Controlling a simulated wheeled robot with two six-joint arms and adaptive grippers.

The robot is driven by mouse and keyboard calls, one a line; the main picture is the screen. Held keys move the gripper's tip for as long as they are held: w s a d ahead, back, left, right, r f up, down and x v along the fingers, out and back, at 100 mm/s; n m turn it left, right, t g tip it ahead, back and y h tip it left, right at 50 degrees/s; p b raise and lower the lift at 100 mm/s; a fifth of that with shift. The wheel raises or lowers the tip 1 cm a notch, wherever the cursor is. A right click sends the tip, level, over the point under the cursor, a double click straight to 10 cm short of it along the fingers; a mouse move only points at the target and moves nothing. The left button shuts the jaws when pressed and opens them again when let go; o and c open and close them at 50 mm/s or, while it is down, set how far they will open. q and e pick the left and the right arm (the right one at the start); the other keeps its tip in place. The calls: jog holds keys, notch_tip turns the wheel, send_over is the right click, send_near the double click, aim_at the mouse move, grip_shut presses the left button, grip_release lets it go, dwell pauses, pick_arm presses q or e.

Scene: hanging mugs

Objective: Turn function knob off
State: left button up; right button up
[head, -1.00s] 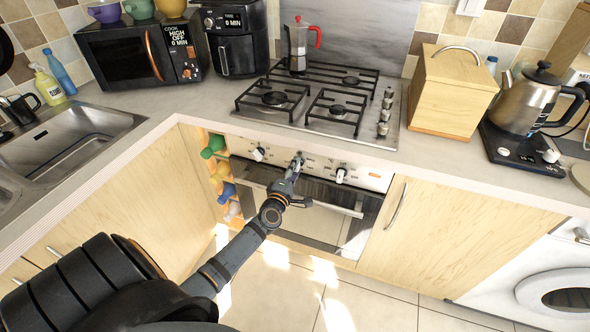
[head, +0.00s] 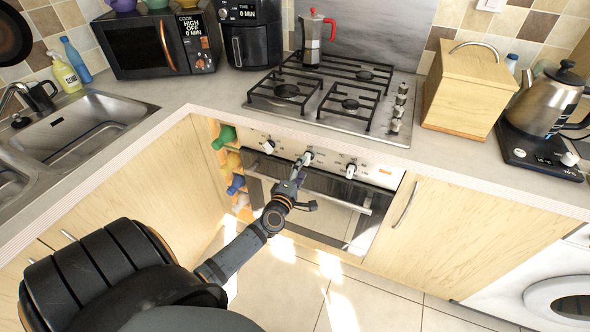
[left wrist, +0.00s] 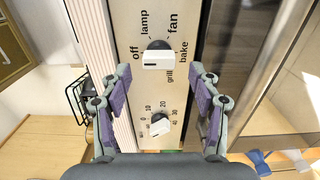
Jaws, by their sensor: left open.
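The function knob (left wrist: 158,57) is a white handle on a dark round base in the left wrist view, with the words off, lamp, fan, bake and grill around it. Its handle lies crosswise in that picture; I cannot tell surely which word it points at. My left gripper (left wrist: 155,78) is open, its purple-padded fingers to either side with the knob just beyond the tips. No contact shows. In the head view my left gripper (head: 297,176) is at the oven panel, by the middle knob (head: 307,158), which appears to be the function knob.
A numbered knob (left wrist: 160,125) sits nearer the wrist camera. Another knob (head: 351,170) is at the panel's right. The oven door handle (head: 335,200) runs below the panel. The counter edge is above, with the gas hob (head: 385,133) on it. Coloured bottles (head: 228,162) stand left of the oven.

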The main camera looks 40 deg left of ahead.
pick_arm(q)
jog(key=v, duration=0.8)
jog(key=shift+s, duration=0.25)
jog(key=s+d+f+m+g+h+p, duration=0.1)
jog(key=s+f+m+g+p, duration=0.15)
jog(key=s+f+m, duration=0.65)
jog(key=d+f+m+g+h+p, duration=0.15)
jog(key=f+g, duration=0.25)
jog(key=f, duration=1.1)
jog(key=s+d+f+m+g+p, duration=0.1)
jog(key=s+f+m+g, duration=0.4)
jog(key=s, duration=0.9)
jog(key=s+d+f+m+g+p, duration=0.1)
jog(key=s+f+m+g, duration=0.4)
jog(key=s+f, duration=0.7)
jog(key=s+d, duration=0.1)
jog(key=s, duration=0.2)
jog(key=shift+d+h, duration=0.35)
jog(key=shift+d, duration=0.05)
